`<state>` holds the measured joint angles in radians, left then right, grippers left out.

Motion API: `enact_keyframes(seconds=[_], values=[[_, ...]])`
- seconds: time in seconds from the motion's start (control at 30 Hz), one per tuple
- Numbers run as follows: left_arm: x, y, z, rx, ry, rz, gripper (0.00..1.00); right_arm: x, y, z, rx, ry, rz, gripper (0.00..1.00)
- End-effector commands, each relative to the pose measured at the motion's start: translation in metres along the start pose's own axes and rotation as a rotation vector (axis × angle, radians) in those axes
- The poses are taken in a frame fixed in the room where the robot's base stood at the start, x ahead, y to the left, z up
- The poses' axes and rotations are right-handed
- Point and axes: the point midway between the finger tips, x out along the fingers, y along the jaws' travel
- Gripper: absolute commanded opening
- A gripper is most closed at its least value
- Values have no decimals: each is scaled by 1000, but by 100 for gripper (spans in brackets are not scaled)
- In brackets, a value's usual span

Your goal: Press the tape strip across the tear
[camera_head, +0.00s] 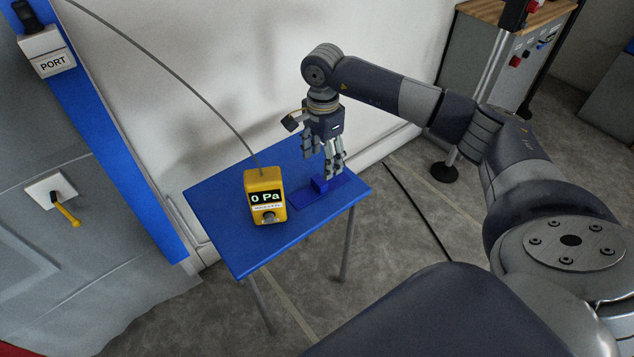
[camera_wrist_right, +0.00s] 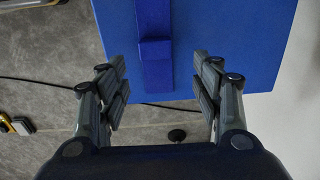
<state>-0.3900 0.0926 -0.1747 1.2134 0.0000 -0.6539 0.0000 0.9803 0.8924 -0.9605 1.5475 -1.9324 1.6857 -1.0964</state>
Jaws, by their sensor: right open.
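A dark blue strip (camera_head: 306,197), which looks like the tape strip, lies flat on the blue table. A small raised blue block (camera_head: 320,186) stands on its middle. In the right wrist view the strip (camera_wrist_right: 153,16) and the block (camera_wrist_right: 155,50) lie ahead of the fingers. My right gripper (camera_head: 335,170) points down just above the strip, close to the block. It is open and empty, and in the wrist view its fingers (camera_wrist_right: 163,88) are spread wide with nothing between them. I cannot make out a tear. My left gripper is not in view.
A yellow gauge (camera_head: 265,196) reading "0 Pa" stands on the blue table (camera_head: 234,236), with a hose rising from it. A grey panel (camera_head: 90,262) with a yellow-handled valve (camera_head: 66,208) and a "PORT" box (camera_head: 52,64) is at left. A wooden-topped cabinet (camera_head: 492,14) stands behind.

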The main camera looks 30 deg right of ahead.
Motion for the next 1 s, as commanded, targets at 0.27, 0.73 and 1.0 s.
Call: enact_keyframes(seconds=[0.27,0.73,1.0], values=[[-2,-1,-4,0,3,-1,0,22,1,2,-1,0,-1,60],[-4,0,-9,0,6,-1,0,71,6,11,0,-1,-3,60],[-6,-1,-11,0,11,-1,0,71,6,11,0,0,-2,32]])
